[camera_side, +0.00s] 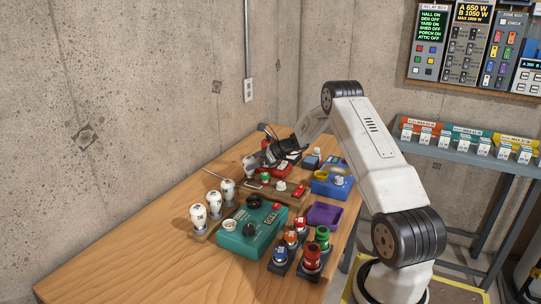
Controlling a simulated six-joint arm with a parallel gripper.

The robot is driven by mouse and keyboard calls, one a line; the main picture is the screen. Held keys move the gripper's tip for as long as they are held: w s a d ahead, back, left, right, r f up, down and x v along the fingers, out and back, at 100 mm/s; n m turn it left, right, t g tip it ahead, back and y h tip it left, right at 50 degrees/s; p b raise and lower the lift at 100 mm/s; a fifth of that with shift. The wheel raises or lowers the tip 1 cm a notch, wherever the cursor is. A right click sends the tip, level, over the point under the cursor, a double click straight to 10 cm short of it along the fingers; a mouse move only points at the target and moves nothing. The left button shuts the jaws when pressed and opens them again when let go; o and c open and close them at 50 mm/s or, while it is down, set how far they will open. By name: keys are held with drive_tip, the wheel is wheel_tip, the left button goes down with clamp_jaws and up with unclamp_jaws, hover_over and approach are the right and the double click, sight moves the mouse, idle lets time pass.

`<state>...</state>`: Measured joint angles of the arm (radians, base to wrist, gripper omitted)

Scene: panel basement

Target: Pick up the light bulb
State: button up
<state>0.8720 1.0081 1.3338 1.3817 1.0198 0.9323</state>
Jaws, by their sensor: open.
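Three white bulb-shaped pieces stand in a row on a small wooden holder at the table's left: the front one (198,216), the middle one (214,203) and the back one (228,190). I cannot tell which one the task means. My gripper (258,163) is open, reaching down at the back of the table, behind and to the right of the row and apart from it. A small pale thing (250,165) shows close by the fingertips; its kind and whether it touches them are unclear.
A teal box (246,240) with dials stands right of the row. A wooden board (290,196) lies mid-table. The front left tabletop (130,265) is clear.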

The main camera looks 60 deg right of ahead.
drive_tip(key=shift+x, duration=0.9)
drive_tip(key=c, duration=1.3)
drive_tip(key=shift+o, duration=0.2)
drive_tip(key=shift+r, duration=0.1)
drive_tip(key=shift+r, duration=0.75)
drive_tip(key=s+a+r, duration=0.7)
drive_tip(key=s+r, duration=0.4)
drive_tip(key=s, duration=0.1)
drive_tip(key=shift+r, duration=0.2)
